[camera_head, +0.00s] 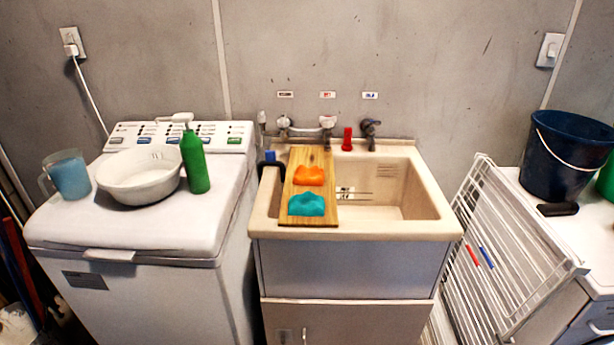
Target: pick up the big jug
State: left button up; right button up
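A blue, see-through jug (70,175) with a pale handle on its left side stands upright at the left end of the white washing machine's top. It is the only jug I can make out. Its right side is close to a white basin (139,176); I cannot tell whether they touch. Neither of my grippers shows in the head view.
A green pump bottle (194,162) stands right of the basin on the washing machine (75,224). A sink (425,192) holds a wooden board (298,214) with orange and teal items. A drying rack (500,250) leans at right, near a dark blue bucket (560,165).

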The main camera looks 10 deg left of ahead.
aim_at(67, 169)
jog(key=u, duration=1.7)
jog(key=i+j, duration=0.25)
jog(key=i, duration=0.25)
jog(key=i+j+u, duration=0.15)
jog(key=i+j, duration=0.15)
jog(key=i, duration=0.15)
